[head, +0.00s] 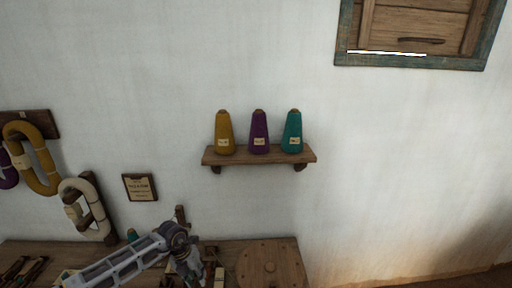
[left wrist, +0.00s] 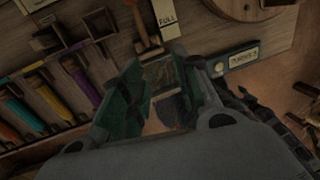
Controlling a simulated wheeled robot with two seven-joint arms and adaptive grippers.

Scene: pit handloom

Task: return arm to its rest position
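My left arm comes in from the lower left in the head view. Its gripper (head: 188,268) is over the wooden bench at the bottom edge, partly cut off and dark. In the left wrist view the two fingers of my left gripper (left wrist: 163,95) stand apart, with dark green inner faces. I see nothing clearly held between them; dark shapes and a tan patch show through the gap. My right gripper is in neither view.
A wall shelf (head: 258,155) holds yellow (head: 224,133), purple (head: 259,133) and teal (head: 292,132) cones. Yarn hanks (head: 40,160) hang at left. A rack (left wrist: 50,95) with coloured pieces shows in the wrist view. The right wall is clear.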

